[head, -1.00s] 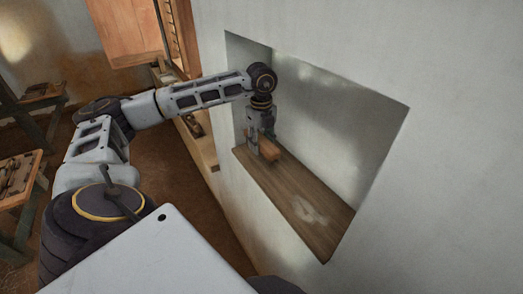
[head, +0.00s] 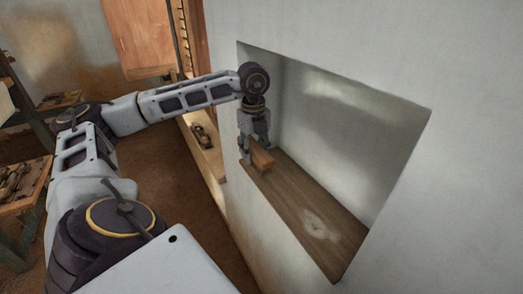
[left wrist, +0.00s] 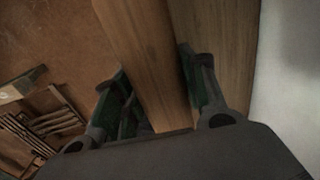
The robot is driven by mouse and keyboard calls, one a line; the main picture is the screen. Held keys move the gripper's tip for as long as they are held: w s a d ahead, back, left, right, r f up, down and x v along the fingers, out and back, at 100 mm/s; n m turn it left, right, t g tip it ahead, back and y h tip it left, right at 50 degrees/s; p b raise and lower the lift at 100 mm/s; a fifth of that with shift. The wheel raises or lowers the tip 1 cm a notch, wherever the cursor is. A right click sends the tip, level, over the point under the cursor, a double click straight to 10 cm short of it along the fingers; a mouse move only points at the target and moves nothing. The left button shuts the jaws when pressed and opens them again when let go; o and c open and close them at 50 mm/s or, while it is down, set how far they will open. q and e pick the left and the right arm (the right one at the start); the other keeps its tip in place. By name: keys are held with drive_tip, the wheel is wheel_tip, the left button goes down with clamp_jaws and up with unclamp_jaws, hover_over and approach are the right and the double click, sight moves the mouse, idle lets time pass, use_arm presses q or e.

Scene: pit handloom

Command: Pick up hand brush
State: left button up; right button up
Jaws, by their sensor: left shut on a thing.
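The hand brush (head: 262,159) is a brown wooden block at the left end of the wall niche, by the shelf's front edge. Its wooden body (left wrist: 150,60) also runs between the fingers in the left wrist view. My left gripper (head: 253,154) points down and is shut on the brush. In the left wrist view my left gripper (left wrist: 160,95) has a finger on each side of the wood. The brush's bristles are not visible. I cannot tell whether the brush touches the shelf. My right gripper is not in view.
The niche has a wooden shelf (head: 310,212) with a pale dusty patch and is otherwise bare. The white wall (head: 460,200) surrounds it. A low ledge (head: 205,150) holding a small object stands left of the niche. Wooden benches with tools (head: 22,185) stand at the far left.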

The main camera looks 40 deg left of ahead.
use_arm(q)
drive_tip(key=s+a+b, duration=0.3)
drive_tip(key=s+b, duration=0.1)
drive_tip(key=s, duration=0.9)
drive_tip(key=shift+s+a, duration=0.15)
drive_tip(key=shift+a, duration=0.25)
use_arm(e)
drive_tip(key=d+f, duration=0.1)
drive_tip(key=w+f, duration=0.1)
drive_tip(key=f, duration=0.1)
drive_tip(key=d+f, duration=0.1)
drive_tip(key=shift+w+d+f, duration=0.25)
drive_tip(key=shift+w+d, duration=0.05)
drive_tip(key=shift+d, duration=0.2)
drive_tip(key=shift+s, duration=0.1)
use_arm(q)
drive_tip(key=o, duration=0.4)
drive_tip(key=shift+c, duration=1)
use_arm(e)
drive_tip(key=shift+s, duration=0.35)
use_arm(q)
drive_tip(key=shift+w+f+m, duration=0.1)
drive_tip(key=shift+w+m, duration=0.15)
drive_tip(key=shift+m, duration=0.05)
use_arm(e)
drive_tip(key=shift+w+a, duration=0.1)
